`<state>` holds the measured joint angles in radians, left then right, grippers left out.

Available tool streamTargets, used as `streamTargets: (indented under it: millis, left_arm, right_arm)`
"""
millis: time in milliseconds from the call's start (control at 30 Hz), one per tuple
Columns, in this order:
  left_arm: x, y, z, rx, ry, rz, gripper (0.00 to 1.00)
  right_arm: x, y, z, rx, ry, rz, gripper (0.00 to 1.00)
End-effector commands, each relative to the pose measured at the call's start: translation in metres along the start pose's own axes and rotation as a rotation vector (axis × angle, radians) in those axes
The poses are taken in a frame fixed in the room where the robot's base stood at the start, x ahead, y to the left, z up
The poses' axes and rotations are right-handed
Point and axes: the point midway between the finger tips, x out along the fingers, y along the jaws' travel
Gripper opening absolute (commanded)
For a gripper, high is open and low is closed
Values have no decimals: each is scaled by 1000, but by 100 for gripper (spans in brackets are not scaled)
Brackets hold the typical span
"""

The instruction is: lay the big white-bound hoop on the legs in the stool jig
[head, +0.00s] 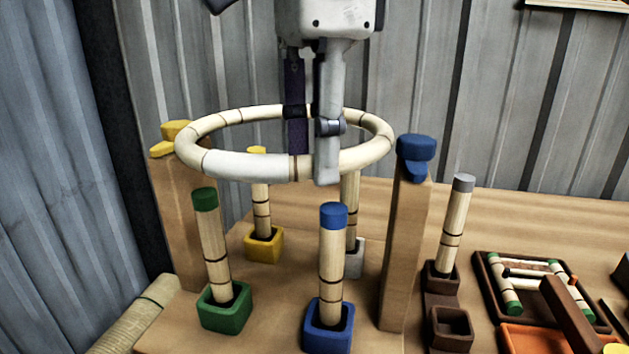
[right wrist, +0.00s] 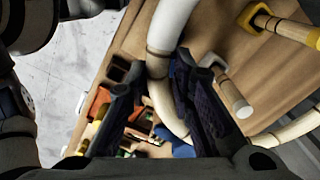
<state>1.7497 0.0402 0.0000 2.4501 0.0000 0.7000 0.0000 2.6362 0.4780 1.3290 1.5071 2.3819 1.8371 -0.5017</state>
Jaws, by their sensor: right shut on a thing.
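The big hoop (head: 240,165) is pale rattan with a white binding along its front left. The hoop is roughly level above the jig's legs. In the right wrist view the hoop (right wrist: 158,66) passes between the fingers. The green-topped leg (head: 213,245), yellow-topped leg (head: 260,200) and blue-topped leg (head: 333,255) stand in coloured sockets. Another leg (head: 352,205) stands in a pale socket, its top hidden behind the hoop and gripper. My left gripper is not in view.
A wooden post with a yellow top (head: 180,205) and one with a blue top (head: 403,245) flank the legs. Right of them are a grey-topped leg (head: 452,230) in a brown socket, an empty brown socket (head: 450,328) and a dark tray (head: 484,270). A corrugated wall is behind.

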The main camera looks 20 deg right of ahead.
Motion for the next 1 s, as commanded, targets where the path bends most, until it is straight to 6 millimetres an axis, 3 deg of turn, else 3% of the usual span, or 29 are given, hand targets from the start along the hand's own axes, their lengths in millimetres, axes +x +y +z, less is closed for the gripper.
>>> streamTargets:
  millis: [133, 300, 600, 633, 700, 1000]
  left_arm:
    - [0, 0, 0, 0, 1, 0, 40]
    - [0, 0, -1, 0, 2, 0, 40]
    - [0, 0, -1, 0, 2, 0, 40]
    - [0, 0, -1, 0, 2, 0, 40]
    - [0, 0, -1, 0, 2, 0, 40]
    - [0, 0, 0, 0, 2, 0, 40]
  right_arm:
    - [15, -12, -2, -1, 0, 1, 0]
    - [42, -10, -2, -2, 1, -1, 0]
    - [45, -10, -1, -1, -1, -2, 0]
    - [45, -10, -1, -1, -1, -1, 26]
    - [45, -10, -1, -1, -1, -1, 42]
    - [45, -10, -1, -1, 0, -1, 42]
